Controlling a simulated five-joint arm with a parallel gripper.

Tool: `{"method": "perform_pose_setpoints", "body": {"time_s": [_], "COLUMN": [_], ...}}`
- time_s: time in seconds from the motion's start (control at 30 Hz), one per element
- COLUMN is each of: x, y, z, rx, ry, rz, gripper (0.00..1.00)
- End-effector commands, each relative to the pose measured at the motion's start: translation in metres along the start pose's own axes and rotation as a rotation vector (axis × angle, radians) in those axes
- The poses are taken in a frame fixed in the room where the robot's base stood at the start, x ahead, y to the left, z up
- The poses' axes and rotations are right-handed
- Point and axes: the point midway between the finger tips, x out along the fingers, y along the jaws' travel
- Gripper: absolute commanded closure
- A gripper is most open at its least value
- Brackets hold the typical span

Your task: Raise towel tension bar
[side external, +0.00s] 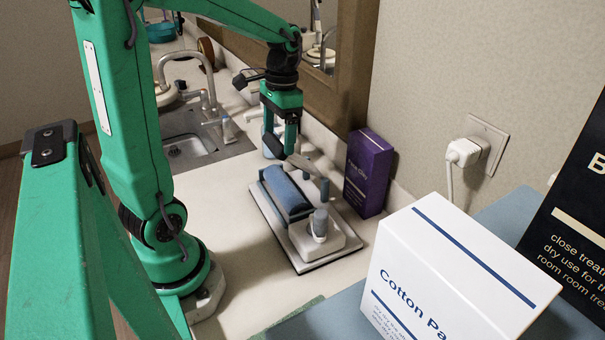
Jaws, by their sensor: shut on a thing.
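The towel device has a flat pale base plate (335,256) on the counter, with a blue rolled towel (283,190) lying across it. The towel tension bar (304,164) is a light grey bar above the towel's far right end, tilted down toward the right. My gripper (291,150) points down over the device and is shut on the bar's upper left end. The exact contact is small and partly hidden by the fingers. A grey knob (319,222) stands upright on a white block at the plate's near right.
A purple box (367,172) stands close behind the device on the right. A white cotton pad box (450,275) and a dark box (577,215) fill the near right. A sink (188,147) with a tap lies at the left. A mirror frame and a plugged-in charger (464,152) are on the wall.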

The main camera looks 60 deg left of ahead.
Motion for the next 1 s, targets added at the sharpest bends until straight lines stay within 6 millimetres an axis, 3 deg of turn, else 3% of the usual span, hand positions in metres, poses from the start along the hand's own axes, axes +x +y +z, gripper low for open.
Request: {"method": "perform_pose_setpoints", "body": {"time_s": [0.07, 0.1, 0.17, 0.57, 1.0], "x": [0.0, 0.0, 0.0, -0.005, -0.055], "y": [-0.003, -0.003, -0.002, -0.001, -0.002], "z": [-0.003, -0.003, -0.002, -0.002, -0.002], "rx": [-0.008, -0.008, -0.007, -0.003, -0.005], "ry": [0.01, 0.011, 0.01, 0.007, 0.011], "rz": [-0.004, -0.004, -0.004, -0.003, -0.004], "gripper": [0.59, 0.12, 0.01, 0.0, 0.0]}}
